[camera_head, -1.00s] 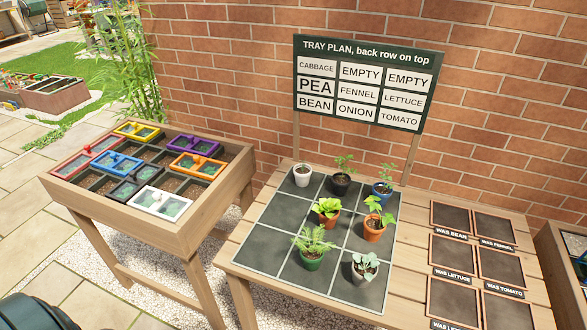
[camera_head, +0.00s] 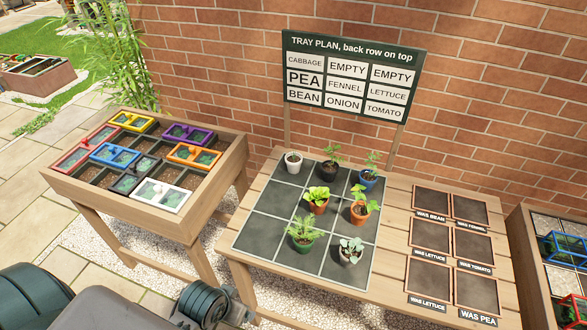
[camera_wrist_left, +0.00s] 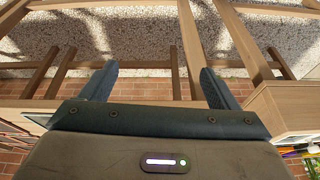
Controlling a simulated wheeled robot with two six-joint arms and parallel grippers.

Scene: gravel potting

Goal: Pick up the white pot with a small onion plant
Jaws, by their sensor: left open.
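A small white pot (camera_head: 292,166) with a tiny sprout stands upright at the back left of the dark tray grid (camera_head: 262,232); the sprout is too small to identify. In the head view only parts of my left arm show at the lower left, well short of the pots. My right gripper is not in view.
Other pots stand on the grid: black (camera_head: 330,170), blue (camera_head: 368,182), two terracotta and a green one (camera_head: 302,246). The tray plan sign (camera_head: 348,80) stands behind. Labelled empty frames (camera_head: 432,202) lie right. A wooden planter box (camera_head: 200,216) is left, with a gap between.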

